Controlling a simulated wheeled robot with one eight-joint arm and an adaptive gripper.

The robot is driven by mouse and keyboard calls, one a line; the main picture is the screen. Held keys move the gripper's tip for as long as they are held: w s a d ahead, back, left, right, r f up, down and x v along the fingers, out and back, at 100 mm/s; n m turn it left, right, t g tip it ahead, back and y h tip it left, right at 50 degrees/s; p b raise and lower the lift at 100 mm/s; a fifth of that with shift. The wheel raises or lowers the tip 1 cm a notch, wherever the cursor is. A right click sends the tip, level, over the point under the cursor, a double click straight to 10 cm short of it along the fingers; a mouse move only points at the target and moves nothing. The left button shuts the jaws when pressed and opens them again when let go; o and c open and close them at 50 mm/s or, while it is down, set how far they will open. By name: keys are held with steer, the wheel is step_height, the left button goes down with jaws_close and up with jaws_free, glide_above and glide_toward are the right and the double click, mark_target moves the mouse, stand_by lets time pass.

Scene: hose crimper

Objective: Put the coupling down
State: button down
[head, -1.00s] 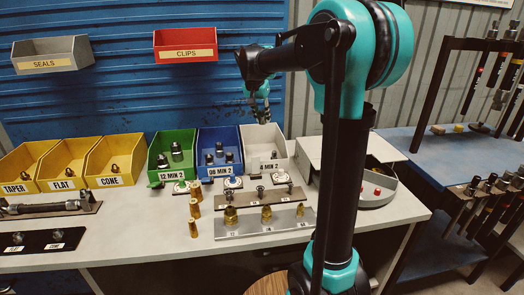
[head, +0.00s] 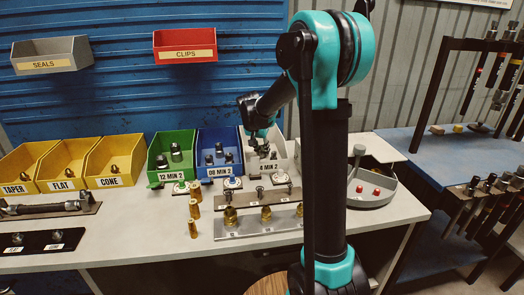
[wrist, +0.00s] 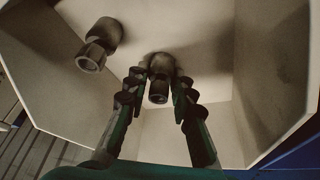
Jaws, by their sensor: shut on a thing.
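In the head view the held coupling is too small and hidden to make out.
The blue bin (head: 220,140) and green bin (head: 172,150) stand left of the white one, with couplings inside. In front is a grey block (head: 285,221) with brass fittings. A grey tray with red buttons (head: 372,190) is to the right.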

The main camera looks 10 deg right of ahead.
steer(key=c, duration=1.3)
jaws_free()
steer(key=v, duration=1.2)
steer(key=shift+w+r, duration=0.1)
